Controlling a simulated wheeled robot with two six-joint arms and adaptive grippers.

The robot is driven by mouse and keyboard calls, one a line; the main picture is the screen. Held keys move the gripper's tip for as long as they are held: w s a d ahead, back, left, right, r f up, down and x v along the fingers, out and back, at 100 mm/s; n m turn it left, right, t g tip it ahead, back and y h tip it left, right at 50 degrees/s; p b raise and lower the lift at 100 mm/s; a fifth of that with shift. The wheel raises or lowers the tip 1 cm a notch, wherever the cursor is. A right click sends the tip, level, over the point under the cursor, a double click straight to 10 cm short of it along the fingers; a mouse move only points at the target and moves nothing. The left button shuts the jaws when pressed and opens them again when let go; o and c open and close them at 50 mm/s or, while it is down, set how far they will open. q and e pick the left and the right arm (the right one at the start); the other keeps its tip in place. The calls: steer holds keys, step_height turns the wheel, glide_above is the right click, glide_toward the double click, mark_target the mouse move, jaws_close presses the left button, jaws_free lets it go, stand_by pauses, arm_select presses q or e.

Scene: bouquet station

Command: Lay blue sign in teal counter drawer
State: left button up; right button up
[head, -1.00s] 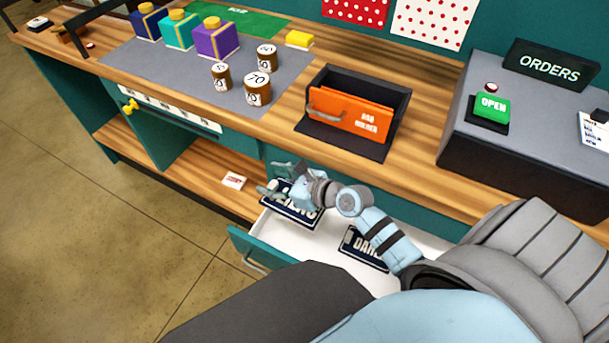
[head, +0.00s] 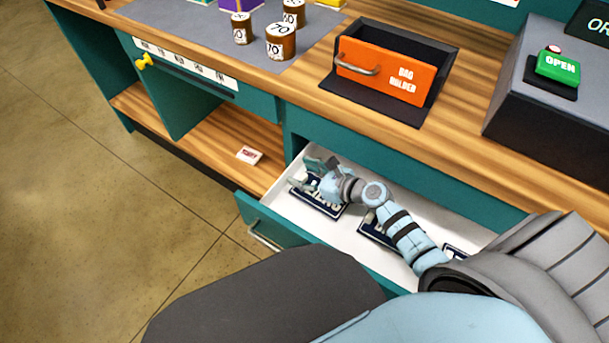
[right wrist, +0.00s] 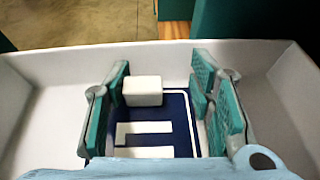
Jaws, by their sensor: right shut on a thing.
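The blue sign (head: 330,209), dark blue with a white border and white letters, is inside the open teal counter drawer (head: 262,228), at the drawer's left end in the head view. My right gripper (head: 313,180) reaches down into the drawer and is shut on this sign. In the right wrist view, the sign (right wrist: 178,108) and a small white block on it lie between the teal finger pads of the gripper (right wrist: 158,105). I cannot tell whether the sign touches the drawer floor. My left gripper is out of view.
Two other dark blue signs lie in the drawer: one (head: 370,232) partly under my right arm, another (head: 455,252) farther right. An orange-fronted bin (head: 385,72) and an OPEN button (head: 557,66) are on the counter. A small white box (head: 249,155) sits on the lower shelf.

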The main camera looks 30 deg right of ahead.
steer(key=o, duration=1.2)
steer(key=shift+r, duration=0.25)
steer(key=p+v, duration=0.1)
steer(key=v, duration=1.1)
steer(key=shift+f+p, duration=0.1)
steer(key=shift+p, duration=0.3)
steer(key=shift+s, duration=0.1)
